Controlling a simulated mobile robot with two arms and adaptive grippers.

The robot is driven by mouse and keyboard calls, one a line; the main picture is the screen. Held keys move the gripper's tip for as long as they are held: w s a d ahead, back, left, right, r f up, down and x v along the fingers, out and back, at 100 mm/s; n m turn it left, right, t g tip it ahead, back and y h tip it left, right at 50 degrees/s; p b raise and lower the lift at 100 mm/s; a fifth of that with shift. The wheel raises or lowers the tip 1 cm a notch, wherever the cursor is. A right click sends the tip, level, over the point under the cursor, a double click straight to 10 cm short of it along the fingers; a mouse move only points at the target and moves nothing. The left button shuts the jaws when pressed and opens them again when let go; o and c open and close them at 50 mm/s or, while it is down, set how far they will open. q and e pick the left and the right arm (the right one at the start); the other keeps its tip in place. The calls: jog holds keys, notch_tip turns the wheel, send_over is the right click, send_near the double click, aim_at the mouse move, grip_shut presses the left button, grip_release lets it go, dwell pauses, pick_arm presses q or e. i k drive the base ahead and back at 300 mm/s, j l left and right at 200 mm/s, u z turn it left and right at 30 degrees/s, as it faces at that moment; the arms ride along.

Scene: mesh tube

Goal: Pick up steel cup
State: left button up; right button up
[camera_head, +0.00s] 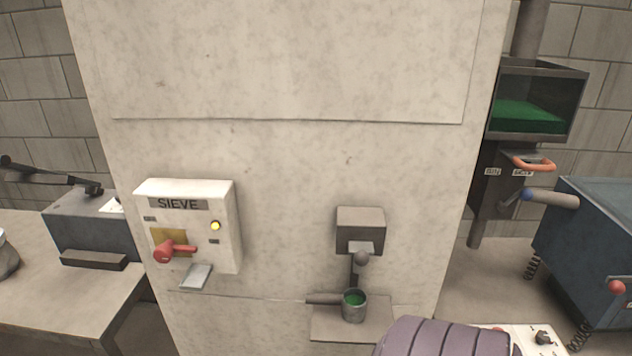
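A small steel cup (354,308) stands upright on a small ledge (330,328) low on the front of the pale central column. It has green material inside and a dark handle pointing left. A dark spout unit (360,230) is fixed to the column just above it, with a rounded knob hanging close over the cup. Neither of my grippers shows in this view.
A white SIEVE box (225,235) with a red lever and lit yellow lamp is left of the cup. A ribbed purple-grey shape (440,340) is at the bottom, right of the ledge. A blue-grey machine (600,245) stands right, a table (40,285) left.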

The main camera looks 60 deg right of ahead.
aim_at(353, 302)
jog(key=z, duration=2.05)
